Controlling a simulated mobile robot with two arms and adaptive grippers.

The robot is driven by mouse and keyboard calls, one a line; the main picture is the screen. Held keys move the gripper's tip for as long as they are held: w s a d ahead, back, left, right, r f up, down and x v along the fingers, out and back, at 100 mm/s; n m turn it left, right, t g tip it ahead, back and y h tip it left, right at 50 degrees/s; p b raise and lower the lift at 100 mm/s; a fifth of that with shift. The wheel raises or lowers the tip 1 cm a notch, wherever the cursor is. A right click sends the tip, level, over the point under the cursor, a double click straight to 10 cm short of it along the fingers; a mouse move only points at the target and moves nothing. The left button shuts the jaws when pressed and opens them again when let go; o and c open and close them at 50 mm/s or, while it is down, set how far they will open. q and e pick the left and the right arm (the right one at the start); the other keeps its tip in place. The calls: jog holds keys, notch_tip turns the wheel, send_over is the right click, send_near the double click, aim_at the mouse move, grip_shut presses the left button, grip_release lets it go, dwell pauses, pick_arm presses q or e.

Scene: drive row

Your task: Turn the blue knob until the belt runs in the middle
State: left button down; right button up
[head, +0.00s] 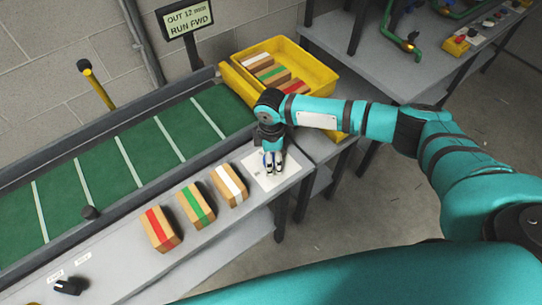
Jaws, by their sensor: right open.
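The green belt (150,150) with white cross lines lies in a dark frame at the left. A sign (188,20) behind it reads "OUT 12 mm RUN FWD". My right gripper (272,168) points down over a white plate (290,172) at the right end of the grey ledge in front of the belt. It is open. A small bit of blue shows at its fingers; I cannot tell whether that is the blue knob, which is otherwise hidden by the gripper. I cannot tell whether the fingers touch it. My left gripper is not in view.
Boxes with red (160,230), green (196,206) and white (230,185) stripes stand on the ledge left of the plate. A black knob (68,286) sits at lower left. A yellow crate (318,68) holds more striped boxes.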

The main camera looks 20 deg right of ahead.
jog(key=c, duration=1.2)
jog(key=shift+o, duration=0.2)
jog(key=shift+n, duration=0.3)
jog(key=n+p, duration=0.1)
jog(key=n, duration=0.2)
jog(key=shift+n, duration=2.1)
jog(key=shift+w, duration=0.1)
jog(key=o, duration=1.2)
jog(key=shift+c, duration=0.2)
